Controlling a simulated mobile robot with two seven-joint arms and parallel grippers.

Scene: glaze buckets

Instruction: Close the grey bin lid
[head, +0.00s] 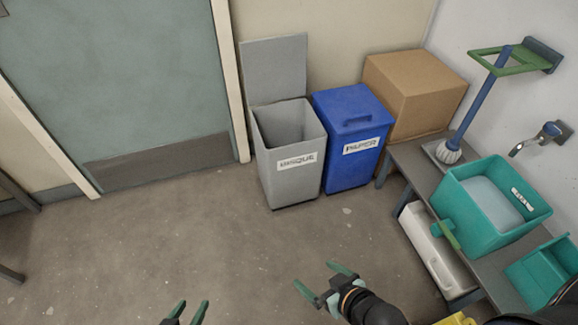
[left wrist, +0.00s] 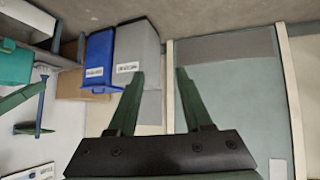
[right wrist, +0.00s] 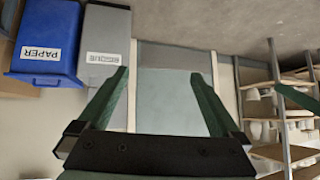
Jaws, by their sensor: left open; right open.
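The grey bin (head: 290,160), labelled "BISQUE", stands against the back wall beside the door. Its grey lid (head: 274,68) is raised upright behind the opening, and the inside shows empty where visible. My left gripper (head: 188,310) is open and empty at the bottom edge of the head view, well short of the bin. My right gripper (head: 320,280) is open and empty over the floor in front of the bin, also apart from it. The grey bin also shows in the left wrist view (left wrist: 138,48) and the right wrist view (right wrist: 106,28).
A blue bin (head: 350,168) labelled "PAPER" stands close at the right of the grey bin. A cardboard box (head: 410,90) is behind it. A low bench (head: 405,160) with a teal tub (head: 465,215) runs along the right. The floor before the door (head: 130,70) is clear.

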